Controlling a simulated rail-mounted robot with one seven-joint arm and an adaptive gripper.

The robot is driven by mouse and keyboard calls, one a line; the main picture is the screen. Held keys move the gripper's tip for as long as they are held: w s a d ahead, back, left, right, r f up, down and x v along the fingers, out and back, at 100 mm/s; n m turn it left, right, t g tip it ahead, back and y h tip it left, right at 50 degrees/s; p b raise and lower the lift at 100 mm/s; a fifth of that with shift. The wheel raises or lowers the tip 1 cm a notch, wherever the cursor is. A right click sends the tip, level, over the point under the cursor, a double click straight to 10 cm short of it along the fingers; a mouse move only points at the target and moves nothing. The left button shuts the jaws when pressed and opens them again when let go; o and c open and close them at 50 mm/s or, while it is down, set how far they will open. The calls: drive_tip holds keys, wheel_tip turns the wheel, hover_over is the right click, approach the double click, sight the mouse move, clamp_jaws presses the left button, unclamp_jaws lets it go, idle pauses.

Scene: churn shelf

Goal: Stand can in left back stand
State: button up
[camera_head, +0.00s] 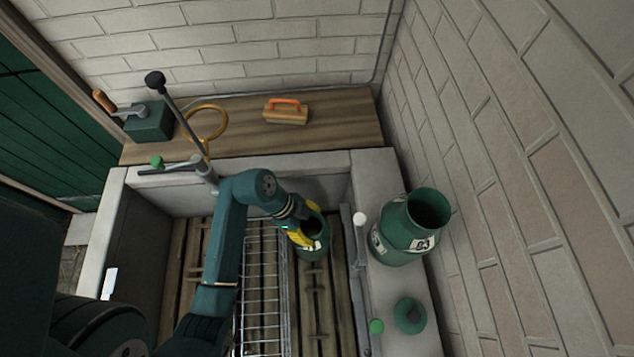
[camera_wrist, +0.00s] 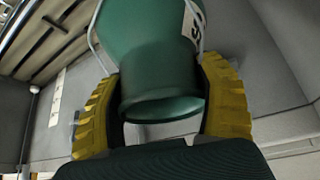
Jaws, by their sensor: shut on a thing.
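My gripper (camera_head: 302,232) has its yellow fingers on either side of the neck of a green can (camera_head: 316,250). In the wrist view my gripper (camera_wrist: 163,108) is shut on the can (camera_wrist: 150,50) just behind its flared rim; a white label shows on its side. The can is inside the stone trough, near its back right. Whether its base touches the slatted floor (camera_head: 312,312) is hidden. A wire rack (camera_head: 262,285) lies on that floor, left of the can. I cannot tell which part is the left back stand.
A green can marked 03 (camera_head: 391,243) and a green lid (camera_head: 409,316) stand on the trough's right ledge. A metal rail with a white knob (camera_head: 359,219) runs along that side. A wooden shelf behind holds a brush (camera_head: 286,111), a yellow ring (camera_head: 207,122) and a green box (camera_head: 149,122).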

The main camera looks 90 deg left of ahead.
drive_tip(key=f+b, duration=0.3)
drive_tip(key=f, duration=0.8)
drive_tip(key=shift+d, duration=0.2)
drive_tip(key=shift+f, duration=0.15)
drive_tip(key=o, duration=1.3)
drive_tip(key=shift+s+f, duration=0.1)
drive_tip(key=shift+r, duration=0.25)
drive_tip(key=p+v, duration=0.3)
drive_tip(key=v, duration=0.9)
drive_tip(key=shift+f, duration=0.1)
